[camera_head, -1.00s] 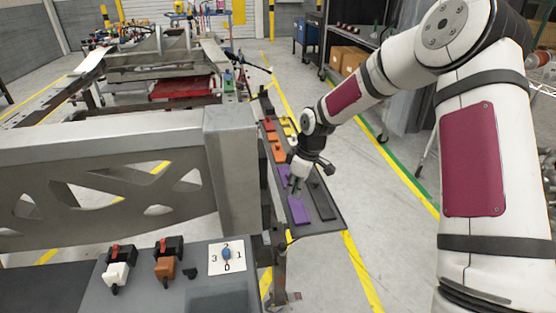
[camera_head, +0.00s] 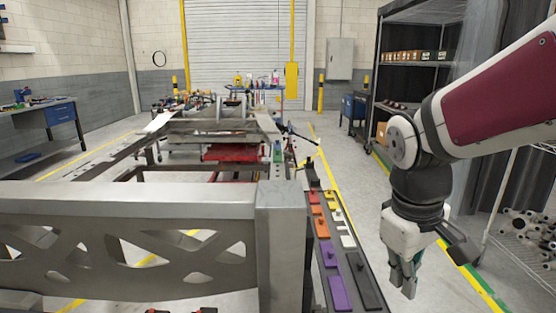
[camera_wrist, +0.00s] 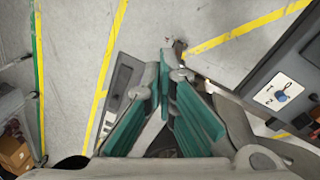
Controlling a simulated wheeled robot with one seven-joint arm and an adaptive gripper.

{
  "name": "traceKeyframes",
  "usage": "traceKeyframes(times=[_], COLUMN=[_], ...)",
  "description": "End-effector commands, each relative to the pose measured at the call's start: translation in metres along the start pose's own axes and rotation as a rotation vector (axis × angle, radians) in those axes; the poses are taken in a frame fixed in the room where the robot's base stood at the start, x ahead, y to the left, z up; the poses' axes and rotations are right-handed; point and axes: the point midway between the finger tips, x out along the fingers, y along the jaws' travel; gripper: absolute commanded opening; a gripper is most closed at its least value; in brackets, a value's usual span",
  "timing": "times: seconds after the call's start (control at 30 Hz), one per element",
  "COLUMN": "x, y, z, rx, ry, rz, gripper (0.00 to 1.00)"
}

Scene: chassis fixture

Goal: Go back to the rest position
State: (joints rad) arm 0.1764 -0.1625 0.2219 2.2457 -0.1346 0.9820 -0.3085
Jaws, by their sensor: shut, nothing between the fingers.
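My gripper (camera_head: 402,284) hangs at the right of the head view, fingers pointing down, to the right of the narrow dark tray (camera_head: 371,285) and apart from it. In the wrist view its teal-padded fingers (camera_wrist: 166,75) meet near the tips, shut with nothing between them. My arm comes in from the right edge. The tray runs along the right side of the chassis and carries purple, orange, red, yellow, white and grey pieces.
The metal chassis frame (camera_head: 280,245) fills the left and middle. A panel with a blue knob (camera_wrist: 281,96) shows at the right of the wrist view. Shelves (camera_head: 425,62) stand at the back right. The floor between tray and shelves looks clear.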

Motion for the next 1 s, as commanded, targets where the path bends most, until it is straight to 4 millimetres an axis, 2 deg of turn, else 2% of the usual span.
traceKeyframes(times=[0.03, 0.2, 0.3, 0.5, 0.73, 1.0], x=[-0.010, -0.029, -0.034, -0.035, -0.034, -0.078], y=[-0.006, -0.030, -0.043, -0.064, -0.084, -0.074], z=[0.018, 0.073, 0.100, 0.138, 0.168, 0.164], rx=[0.041, 0.190, 0.263, 0.365, 0.444, 0.443], ry=[0.009, 0.026, 0.038, 0.058, 0.076, 0.136], rz=[0.006, -0.014, -0.036, -0.083, -0.138, -0.119], gripper=[0.00, 0.00, 0.00, 0.00, 0.00, 0.00])
